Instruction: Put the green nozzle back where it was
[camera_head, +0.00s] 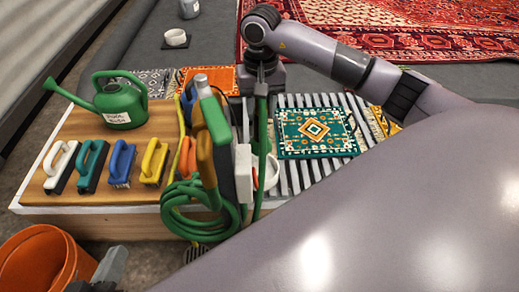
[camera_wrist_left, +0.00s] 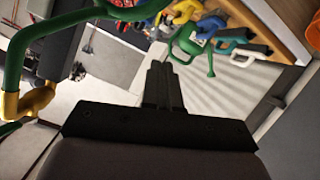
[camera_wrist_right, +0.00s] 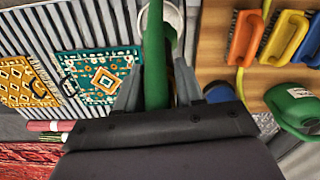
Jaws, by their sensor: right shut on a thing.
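The long green nozzle (camera_head: 262,135) hangs upright below my right gripper (camera_head: 262,88), which is shut on its upper part. In the right wrist view the green nozzle (camera_wrist_right: 155,60) runs between the two fingers (camera_wrist_right: 150,92). A white ring-like holder (camera_head: 271,173) is beside the nozzle's lower part; it also shows in the right wrist view (camera_wrist_right: 172,18). I cannot tell whether the nozzle is inside it or in front of it. My left gripper (camera_head: 108,265) is low at the front left, with its fingers (camera_wrist_left: 163,75) together and nothing visible between them.
A coiled green hose (camera_head: 195,208) hangs at the bench front. Several brushes (camera_head: 92,163) and a green watering can (camera_head: 122,102) stand on the wooden bench top. A small teal rug (camera_head: 316,132) lies on the slatted grate. An orange bucket (camera_head: 40,265) is at the front left.

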